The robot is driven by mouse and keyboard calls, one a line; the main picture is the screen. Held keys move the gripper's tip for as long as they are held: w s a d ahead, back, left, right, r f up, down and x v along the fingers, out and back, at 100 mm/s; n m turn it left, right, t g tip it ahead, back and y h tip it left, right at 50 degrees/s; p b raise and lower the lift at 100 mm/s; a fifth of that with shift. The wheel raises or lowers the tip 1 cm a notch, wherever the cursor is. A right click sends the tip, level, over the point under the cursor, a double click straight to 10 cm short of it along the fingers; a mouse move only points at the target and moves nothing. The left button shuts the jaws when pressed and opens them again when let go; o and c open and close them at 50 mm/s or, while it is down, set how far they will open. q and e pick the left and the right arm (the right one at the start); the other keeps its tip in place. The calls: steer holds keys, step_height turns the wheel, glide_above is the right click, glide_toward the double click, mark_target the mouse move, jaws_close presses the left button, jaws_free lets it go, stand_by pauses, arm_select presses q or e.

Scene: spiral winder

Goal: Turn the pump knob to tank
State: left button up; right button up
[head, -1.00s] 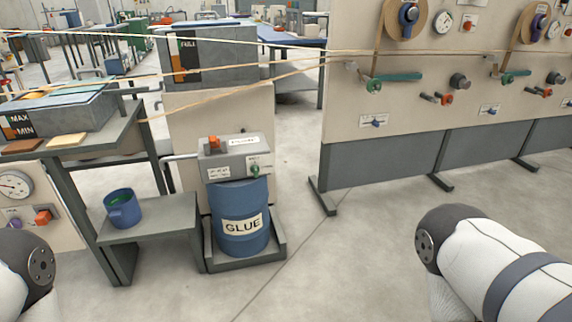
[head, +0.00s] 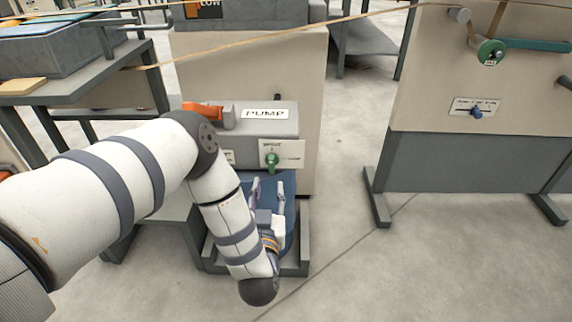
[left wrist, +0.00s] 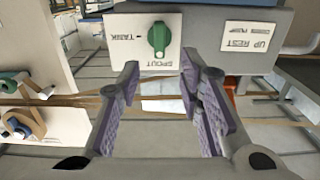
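The green pump knob (head: 271,162) is on a white plate on the front of the grey pump box (head: 262,128). The plate is marked SPOUT above the knob and TANK to its right. In the left wrist view, which is upside down, the knob (left wrist: 158,38) stands upright, in line with SPOUT. My left gripper (head: 268,186) is just below and in front of the knob, fingers pointing up at it. In the left wrist view the gripper (left wrist: 158,72) is open and empty, fingers apart, the knob beyond the gap. My right gripper is out of view.
An orange part (head: 203,110) sits at the box's left top. The blue barrel (head: 288,187) below is mostly hidden by my arm. A panel (head: 480,90) with a green crank stands to the right. Bare floor lies between.

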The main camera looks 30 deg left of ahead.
mark_target(271, 166)
arm_select(q)
steer(key=b+x, duration=0.1)
steer(key=x, duration=0.8)
steer(key=shift+w+f+b, duration=0.1)
steer(key=shift+b, duration=0.25)
jaws_close()
